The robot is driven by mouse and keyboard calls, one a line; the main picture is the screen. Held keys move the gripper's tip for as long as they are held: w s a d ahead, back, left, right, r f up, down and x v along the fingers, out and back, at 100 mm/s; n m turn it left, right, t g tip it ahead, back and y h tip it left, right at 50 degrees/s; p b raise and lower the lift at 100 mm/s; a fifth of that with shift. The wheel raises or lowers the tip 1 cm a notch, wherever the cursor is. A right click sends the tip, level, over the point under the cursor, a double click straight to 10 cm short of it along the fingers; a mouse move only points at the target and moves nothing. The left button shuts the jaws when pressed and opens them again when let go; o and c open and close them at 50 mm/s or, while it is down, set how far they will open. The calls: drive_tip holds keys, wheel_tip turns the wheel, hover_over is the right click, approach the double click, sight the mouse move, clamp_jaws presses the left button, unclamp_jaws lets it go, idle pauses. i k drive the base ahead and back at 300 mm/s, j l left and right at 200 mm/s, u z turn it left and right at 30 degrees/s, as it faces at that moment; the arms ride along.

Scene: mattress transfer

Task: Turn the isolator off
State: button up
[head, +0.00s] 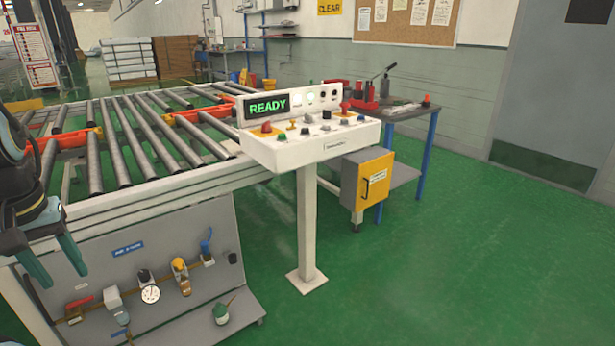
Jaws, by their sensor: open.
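No part is clearly marked as the isolator, and I cannot tell which one it is. A yellow box (375,179) with a black handle and a white label is fixed beside the console post at right. On the grey lower board (185,240), a red-handled part (79,304) sits at lower left. A round gauge (150,293), a yellow-topped unit (181,277) and a blue-handled part (207,247) are in a row to its right. My gripper (66,278) is at the left edge, open and empty, its teal fingers pointing down. It appears apart from these parts.
A white console (312,142) with a green READY display, knobs and buttons stands on a post (307,220). The roller conveyor (120,150) fills the left. A table (430,140) with tools stands behind the console. The green floor at right is clear.

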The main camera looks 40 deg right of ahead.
sight(265, 127)
drive_tip(key=i+l+z, duration=0.1)
drive_tip(key=l, duration=0.3)
drive_tip(key=i+l+z, duration=0.1)
drive_tip(key=i+l, duration=0.2)
drive_tip(key=i+l+z, duration=0.1)
drive_tip(key=i+l, duration=0.15)
drive_tip(key=l, duration=0.25)
